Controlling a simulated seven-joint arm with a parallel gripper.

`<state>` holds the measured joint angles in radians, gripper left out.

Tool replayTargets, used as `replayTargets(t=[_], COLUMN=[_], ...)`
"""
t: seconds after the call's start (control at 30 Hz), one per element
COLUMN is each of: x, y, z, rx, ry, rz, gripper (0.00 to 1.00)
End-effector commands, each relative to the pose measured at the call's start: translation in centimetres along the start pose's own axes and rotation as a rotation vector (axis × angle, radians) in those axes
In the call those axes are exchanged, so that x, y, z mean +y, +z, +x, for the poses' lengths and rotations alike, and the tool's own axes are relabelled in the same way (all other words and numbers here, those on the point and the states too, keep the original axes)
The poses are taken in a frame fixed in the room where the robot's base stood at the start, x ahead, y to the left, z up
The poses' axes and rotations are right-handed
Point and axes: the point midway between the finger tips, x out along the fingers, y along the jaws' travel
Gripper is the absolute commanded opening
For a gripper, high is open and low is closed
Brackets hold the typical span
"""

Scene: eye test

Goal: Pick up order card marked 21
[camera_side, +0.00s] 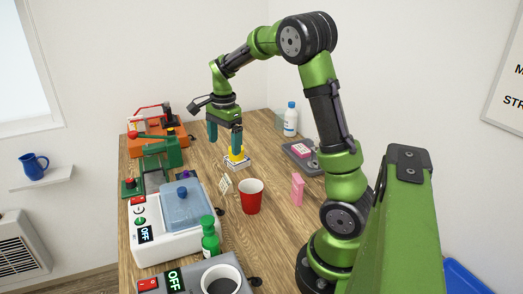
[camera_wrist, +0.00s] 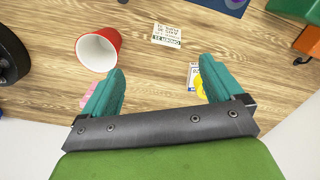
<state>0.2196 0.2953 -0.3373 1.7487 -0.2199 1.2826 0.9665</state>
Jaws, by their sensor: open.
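A small white card with dark print stands on the wooden table in the side view (camera_side: 226,185), to the left of a red cup (camera_side: 251,197). It also shows in the wrist view (camera_wrist: 167,35), with its print upside down and its number too small to read surely. My gripper (camera_side: 224,145) is open and empty above the table, beyond the card in the side view. In the wrist view my gripper (camera_wrist: 160,68) points toward the table, and the card lies ahead of the gap between the fingertips. The card is apart from both fingers.
A yellow item (camera_side: 236,154) on a white box (camera_side: 237,164) sits by one finger, which partly hides it; contact is unclear. A pink block (camera_side: 297,189), grey tray (camera_side: 312,168), white bottle (camera_side: 290,119), green bottle (camera_side: 210,240) and white machine (camera_side: 165,238) stand around.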

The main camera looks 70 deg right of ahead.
Motion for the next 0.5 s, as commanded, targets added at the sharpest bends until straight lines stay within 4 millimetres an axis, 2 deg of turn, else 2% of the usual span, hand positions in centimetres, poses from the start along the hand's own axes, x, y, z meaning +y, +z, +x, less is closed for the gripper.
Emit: replayTargets(t=[0.03, 0.1, 0.27, 0.37, 0.5], x=[-0.8, -1.3, -1.2, -1.1, -1.0], y=[-0.9, -1.5, -1.3, -1.3, -1.3], z=[0.2, -0.4, -1.1, -0.3, 2.2], rx=[0.018, 0.030, 0.028, 0.028, 0.028], ry=[0.017, 0.020, 0.027, 0.032, 0.035], rz=[0.112, 0.239, 0.401, 0.428, 0.428], gripper=[0.94, 0.94, 0.94, 0.94, 0.94])
